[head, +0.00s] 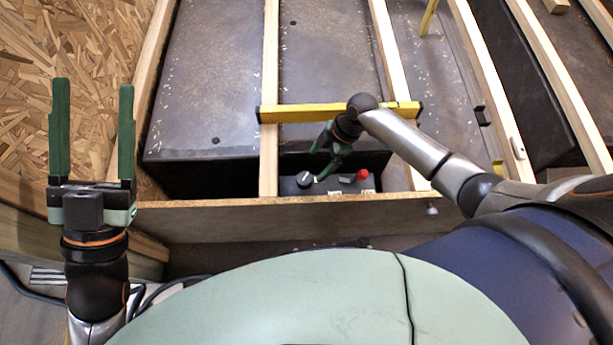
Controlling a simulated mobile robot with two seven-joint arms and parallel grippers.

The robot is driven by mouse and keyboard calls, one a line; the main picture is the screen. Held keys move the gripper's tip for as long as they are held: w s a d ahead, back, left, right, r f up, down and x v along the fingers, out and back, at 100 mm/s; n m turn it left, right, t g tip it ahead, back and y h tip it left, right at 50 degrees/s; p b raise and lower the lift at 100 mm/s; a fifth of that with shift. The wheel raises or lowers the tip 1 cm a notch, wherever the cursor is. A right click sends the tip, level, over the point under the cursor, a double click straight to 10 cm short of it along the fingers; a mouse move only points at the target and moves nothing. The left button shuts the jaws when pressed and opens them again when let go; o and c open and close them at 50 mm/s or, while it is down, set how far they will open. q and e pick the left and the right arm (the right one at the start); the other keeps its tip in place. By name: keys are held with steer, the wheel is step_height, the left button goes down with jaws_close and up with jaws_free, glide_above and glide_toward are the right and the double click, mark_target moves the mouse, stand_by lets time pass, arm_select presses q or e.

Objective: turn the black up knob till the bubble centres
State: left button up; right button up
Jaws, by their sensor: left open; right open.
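A black control box (384,184) sits low between the wooden battens. On its top are a dark knob with a pale marking (304,180) at the left and a red button or knob (362,175) at the right. I cannot tell for sure which is the up knob. A yellow spirit level (300,113) lies across the battens behind the box; its bubble cannot be made out. My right gripper (320,163) is open above the box, just right of and behind the pale-marked knob, apparently holding nothing. My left gripper (92,90) is open and empty, well to the left.
Pale battens (270,60) run away from me over dark wheel arch panels (215,70). A wooden cross rail (220,205) stands in front of the box. A chipboard wall (60,40) is at the left, close to my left gripper.

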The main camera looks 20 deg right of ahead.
mark_target(305, 178)
steer(key=b+x, duration=0.4)
steer(key=x, duration=0.5)
steer(key=shift+f, duration=0.1)
arm_select(q)
steer(key=s+m+h, duration=0.1)
steer(key=h, duration=0.1)
steer(key=s+m+h, duration=0.1)
steer(key=s+h, duration=0.1)
steer(key=shift+d, duration=0.35)
arm_select(e)
steer(key=shift+c, duration=0.2)
